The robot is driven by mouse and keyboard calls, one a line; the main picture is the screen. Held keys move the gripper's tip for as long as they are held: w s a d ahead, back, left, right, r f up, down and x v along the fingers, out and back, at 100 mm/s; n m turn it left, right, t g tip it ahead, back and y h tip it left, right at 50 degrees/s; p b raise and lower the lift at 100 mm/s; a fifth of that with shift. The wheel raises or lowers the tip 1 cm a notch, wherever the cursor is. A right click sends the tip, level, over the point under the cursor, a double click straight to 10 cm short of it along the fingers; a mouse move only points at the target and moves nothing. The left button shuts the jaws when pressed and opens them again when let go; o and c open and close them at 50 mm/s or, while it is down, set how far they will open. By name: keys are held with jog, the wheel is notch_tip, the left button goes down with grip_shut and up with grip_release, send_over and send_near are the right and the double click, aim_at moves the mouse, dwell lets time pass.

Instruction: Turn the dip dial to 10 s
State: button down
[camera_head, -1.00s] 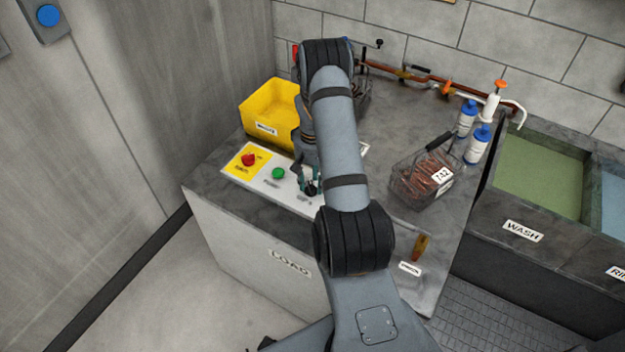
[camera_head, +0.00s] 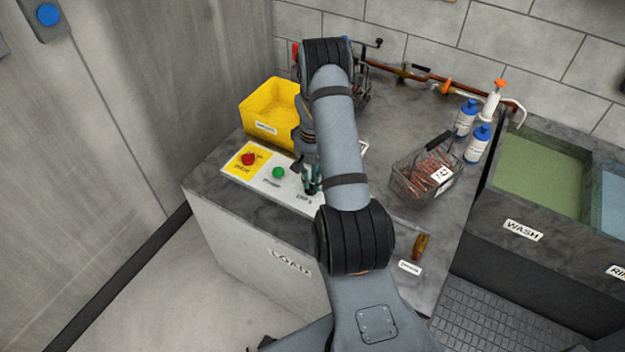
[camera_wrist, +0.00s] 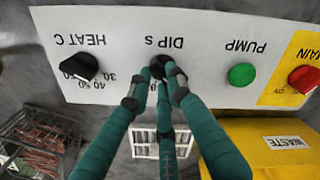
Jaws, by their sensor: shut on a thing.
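The dip dial (camera_wrist: 160,61) is a small black knob under the upside-down "DIP S" label in the wrist view. My gripper (camera_wrist: 162,72) has its teal fingers closed around it, and they hide most of the knob and its scale, so I cannot read its setting. In the head view my gripper (camera_head: 311,186) reaches down to the white control panel (camera_head: 287,190), and my arm hides part of the panel.
The black heat dial (camera_wrist: 80,67), green pump button (camera_wrist: 242,74) and red main switch (camera_wrist: 305,79) share the panel. A yellow waste bin (camera_head: 268,112) stands behind it. A wire basket of copper pieces (camera_head: 424,176) and blue-white bottles (camera_head: 478,143) stand to the right.

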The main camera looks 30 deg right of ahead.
jog(key=shift+f+m+b, duration=0.1)
jog(key=shift+m+b, duration=0.2)
jog(key=shift+b, duration=0.05)
jog(key=m+b, duration=0.3)
jog(key=shift+f, duration=0.15)
jog(key=m+b, duration=0.5)
jog(key=m, duration=0.1)
jog(key=shift+s+a+m+b, duration=0.1)
jog(key=shift+a+m+b, duration=0.05)
jog(key=shift+m+b, duration=0.25)
jog(key=m+b, duration=0.4)
jog(key=m, duration=0.2)
jog(key=shift+a+b, duration=0.15)
jog(key=shift+b, duration=0.15)
jog(key=m+b, duration=0.2)
jog(key=m, duration=0.2)
jog(key=shift+r, duration=0.2)
jog(key=shift+a+m+b, duration=0.1)
jog(key=shift+m+b, duration=0.2)
jog(key=shift+m, duration=0.2)
jog(key=c, duration=1.7)
grip_release()
jog(key=shift+o, duration=0.6)
